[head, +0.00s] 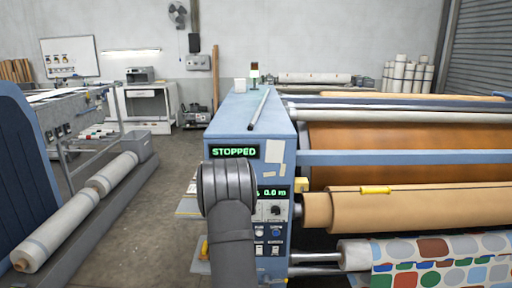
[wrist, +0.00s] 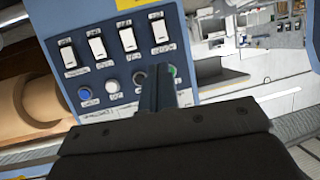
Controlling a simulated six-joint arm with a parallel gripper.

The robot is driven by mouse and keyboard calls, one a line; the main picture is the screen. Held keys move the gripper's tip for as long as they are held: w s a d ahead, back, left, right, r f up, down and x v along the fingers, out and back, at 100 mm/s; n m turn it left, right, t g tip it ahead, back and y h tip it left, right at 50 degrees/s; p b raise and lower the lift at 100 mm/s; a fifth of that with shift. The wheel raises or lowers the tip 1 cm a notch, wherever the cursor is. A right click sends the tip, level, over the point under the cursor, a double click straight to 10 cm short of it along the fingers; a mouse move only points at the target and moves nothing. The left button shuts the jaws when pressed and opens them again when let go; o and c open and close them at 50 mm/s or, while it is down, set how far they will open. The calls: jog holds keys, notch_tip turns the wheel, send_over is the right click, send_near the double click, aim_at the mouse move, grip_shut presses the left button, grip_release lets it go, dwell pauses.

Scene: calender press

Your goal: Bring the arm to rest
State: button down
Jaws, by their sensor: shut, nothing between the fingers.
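My gripper (wrist: 160,72) shows in the wrist view with its dark fingers together and nothing between them. It points at the blue control panel (wrist: 100,75) of the press, with its tips in front of the lower row of buttons. A green button (wrist: 172,71) shows partly beside the fingertips; I cannot tell whether they touch it. In the head view my dark grey arm stands in front of the blue press cabinet (head: 228,116) and hides part of its panel; the gripper itself is hidden there. The upper display (head: 234,151) reads STOPPED and the lower display (head: 274,193) reads 0.0 m.
Right of the cabinet are a large orange-brown roller (head: 400,145), a tan roll (head: 420,208) and a patterned fabric roll (head: 440,255). A yellow object (head: 376,190) lies on the tan roll. Bare floor (head: 165,200) lies left of the press, before a long pale roll (head: 65,228).

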jog(key=shift+v, duration=1.45)
jog(key=c, duration=2.2)
grip_release()
jog(key=c, duration=1.8)
grip_release()
jog(key=shift+s+d+r, duration=0.1)
jog(key=shift+s+d, duration=0.05)
jog(key=shift+d, duration=0.05)
jog(key=o, duration=1.1)
jog(key=shift+m+h, duration=0.4)
jog(key=shift+h, duration=0.1)
jog(key=s+d, duration=0.1)
jog(key=s+d+r, duration=0.1)
jog(key=s+d, duration=0.1)
jog(key=s+d+r, duration=0.1)
jog(key=shift+s+d, duration=0.3)
jog(key=shift+s, duration=0.1)
jog(key=o, duration=0.3)
jog(key=shift+d, duration=0.25)
jog(key=o, duration=0.4)
jog(key=x, duration=0.9)
jog(key=shift+w, duration=0.2)
jog(key=shift+f, duration=0.1)
jog(key=shift+s, duration=0.1)
jog(key=v, duration=1)
